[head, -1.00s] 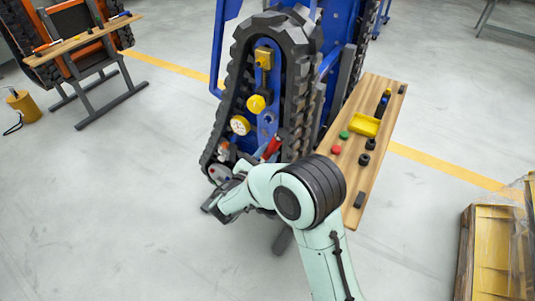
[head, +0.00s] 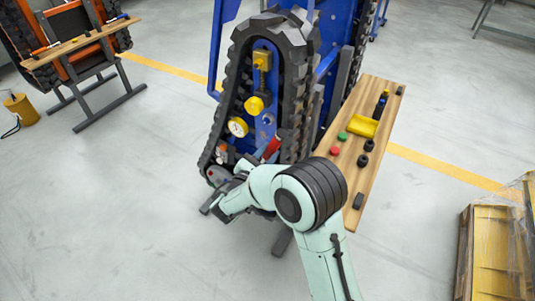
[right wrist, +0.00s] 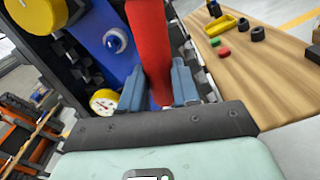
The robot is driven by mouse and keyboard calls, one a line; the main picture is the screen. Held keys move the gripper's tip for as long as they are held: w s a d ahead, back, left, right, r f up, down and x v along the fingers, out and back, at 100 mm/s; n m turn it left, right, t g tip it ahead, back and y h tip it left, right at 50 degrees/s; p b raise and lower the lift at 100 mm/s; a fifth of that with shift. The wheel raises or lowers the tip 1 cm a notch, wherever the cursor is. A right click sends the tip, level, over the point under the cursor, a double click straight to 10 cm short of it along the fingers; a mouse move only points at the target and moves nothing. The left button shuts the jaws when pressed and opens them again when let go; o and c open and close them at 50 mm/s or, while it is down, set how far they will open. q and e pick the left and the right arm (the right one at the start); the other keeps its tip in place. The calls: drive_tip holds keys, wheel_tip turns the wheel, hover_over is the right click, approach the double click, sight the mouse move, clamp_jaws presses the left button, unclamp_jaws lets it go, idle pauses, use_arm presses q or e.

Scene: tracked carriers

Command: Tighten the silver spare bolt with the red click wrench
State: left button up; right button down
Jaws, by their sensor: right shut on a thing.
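The red wrench (head: 271,148) stands at the lower right of the blue panel, inside the black track loop. In the right wrist view its red handle (right wrist: 149,42) runs up between the two blue-grey fingers of my right gripper (right wrist: 158,88), which is shut on it. The wrench's far end is out of the wrist picture, and my arm hides its lower part in the head view. A round silver bolt-like piece (right wrist: 115,41) sits on the blue panel left of the handle. I cannot tell whether it is the spare bolt. My left gripper is not in view.
A wooden side board (head: 357,182) carries a yellow tray (head: 361,126), a red button, a green button and dark pieces. A crate (head: 488,246) stands lower right.

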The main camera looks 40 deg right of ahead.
drive_tip(key=shift+w+d+r, duration=0.1)
drive_tip(key=shift+w+d, duration=0.05)
drive_tip(key=shift+d, duration=0.3)
idle(0.5)
idle(0.6)
drive_tip(key=c, duration=1.4)
unclamp_jaws()
clamp_jaws()
